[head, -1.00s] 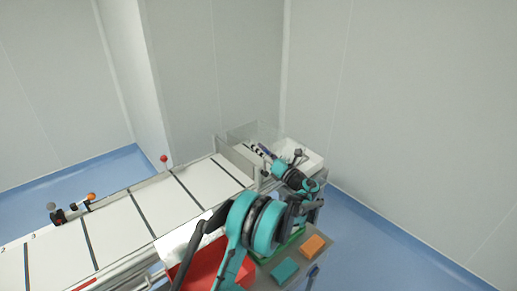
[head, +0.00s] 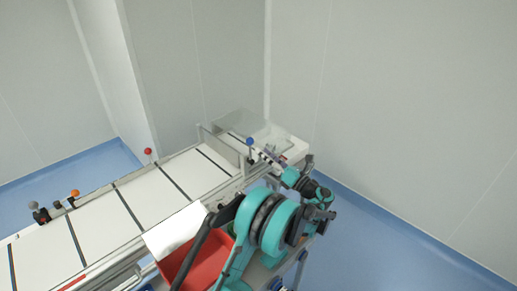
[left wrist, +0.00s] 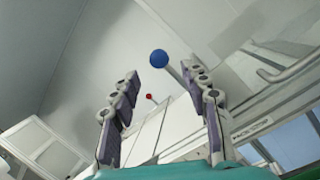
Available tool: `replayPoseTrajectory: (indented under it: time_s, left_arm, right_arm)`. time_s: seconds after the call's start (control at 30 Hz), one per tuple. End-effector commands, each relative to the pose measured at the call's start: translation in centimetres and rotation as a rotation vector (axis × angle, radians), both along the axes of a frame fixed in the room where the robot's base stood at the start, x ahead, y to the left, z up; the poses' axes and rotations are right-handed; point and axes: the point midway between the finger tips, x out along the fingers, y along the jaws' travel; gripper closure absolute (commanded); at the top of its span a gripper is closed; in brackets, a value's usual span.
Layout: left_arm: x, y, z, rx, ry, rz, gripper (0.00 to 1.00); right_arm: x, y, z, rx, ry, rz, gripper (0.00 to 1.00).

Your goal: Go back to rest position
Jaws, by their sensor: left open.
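My left gripper (head: 271,158) reaches over the far right end of the machine in the head view. In the left wrist view, its two dark jointed fingers (left wrist: 160,76) are spread apart with nothing between them. A lever with a blue ball (head: 250,142) stands beside the gripper at that end. The blue ball (left wrist: 159,58) shows beyond the fingertips in the left wrist view, and I cannot tell how near it is. My teal left arm covers the lower middle of the head view. My right gripper is not in view.
The long white-panelled machine (head: 152,190) runs from lower left to centre. A red-ball lever (head: 148,151) stands on its far edge, an orange knob (head: 75,193) at left. A red bin (head: 204,262) is in front, partly behind my arm. Blue floor (head: 400,235) at right is clear.

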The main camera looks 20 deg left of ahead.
Motion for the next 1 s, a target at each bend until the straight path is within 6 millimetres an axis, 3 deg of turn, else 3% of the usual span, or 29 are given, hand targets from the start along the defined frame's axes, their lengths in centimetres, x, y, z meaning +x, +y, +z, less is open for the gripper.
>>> replayPoseTrajectory:
  time_s: [0.57,0.77,1.0]
  left_arm:
    - [-0.2,0.0,0.2,-0.022,-0.012,-0.006,0.55]
    - [-2.0,2.1,1.5,-0.261,-0.163,-0.055,0.55]
    - [-7.3,3.8,1.9,-0.737,-0.505,-0.056,0.55]
  right_arm:
    - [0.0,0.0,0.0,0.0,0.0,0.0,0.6]
    - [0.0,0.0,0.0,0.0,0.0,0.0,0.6]
    - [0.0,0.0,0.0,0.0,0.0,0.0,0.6]
